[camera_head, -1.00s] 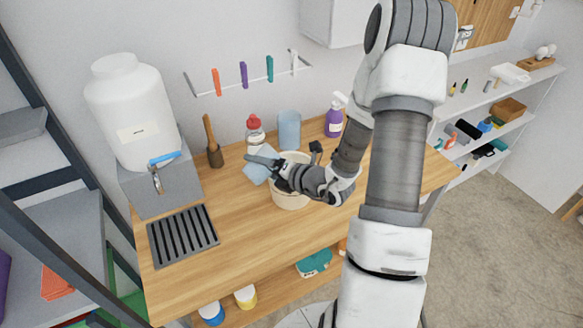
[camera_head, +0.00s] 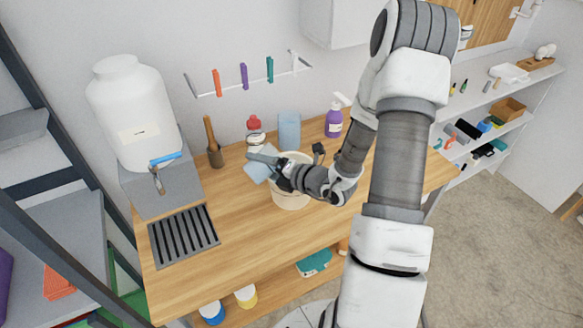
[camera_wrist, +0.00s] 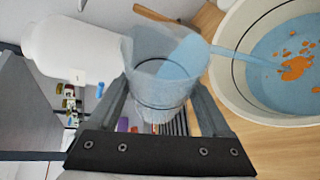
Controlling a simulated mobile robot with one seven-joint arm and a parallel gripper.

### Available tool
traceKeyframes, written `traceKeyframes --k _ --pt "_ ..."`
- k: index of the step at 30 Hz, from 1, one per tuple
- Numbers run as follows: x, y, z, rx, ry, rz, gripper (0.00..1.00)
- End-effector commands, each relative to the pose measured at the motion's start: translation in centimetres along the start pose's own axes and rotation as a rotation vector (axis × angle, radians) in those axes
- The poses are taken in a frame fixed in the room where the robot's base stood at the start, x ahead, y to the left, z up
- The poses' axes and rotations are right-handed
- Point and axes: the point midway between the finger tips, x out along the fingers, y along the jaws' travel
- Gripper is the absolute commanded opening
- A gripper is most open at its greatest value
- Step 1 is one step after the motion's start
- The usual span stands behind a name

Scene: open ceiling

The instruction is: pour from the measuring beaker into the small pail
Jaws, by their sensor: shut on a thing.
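The measuring beaker (camera_wrist: 160,75) is clear and bluish, and my gripper (camera_wrist: 160,105) is shut around it, one finger on each side. In the head view the beaker (camera_head: 257,171) is tilted at the left rim of the small pail. The pail (camera_head: 291,200) is cream-coloured and stands on the wooden bench. In the wrist view a blue stream runs from the beaker's lip into the pail (camera_wrist: 232,72). Blue liquid with orange bits lies in the pail. My gripper (camera_head: 272,165) partly hides the pail's opening in the head view.
Behind the pail stand a blue cylinder (camera_head: 289,130), a red-capped bottle (camera_head: 255,134) and a purple pump bottle (camera_head: 334,121). A wooden-handled tool in a holder (camera_head: 214,152), a big white dispenser (camera_head: 133,110) and a black grate (camera_head: 183,236) are to the left. The bench front is clear.

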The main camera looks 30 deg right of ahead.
Motion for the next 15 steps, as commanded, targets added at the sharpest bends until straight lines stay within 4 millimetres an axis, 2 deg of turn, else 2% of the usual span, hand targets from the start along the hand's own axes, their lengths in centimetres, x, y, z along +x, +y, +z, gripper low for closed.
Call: traceKeyframes --k 15 --pt "-0.14 0.32 0.22 0.050 0.008 0.020 0.07"
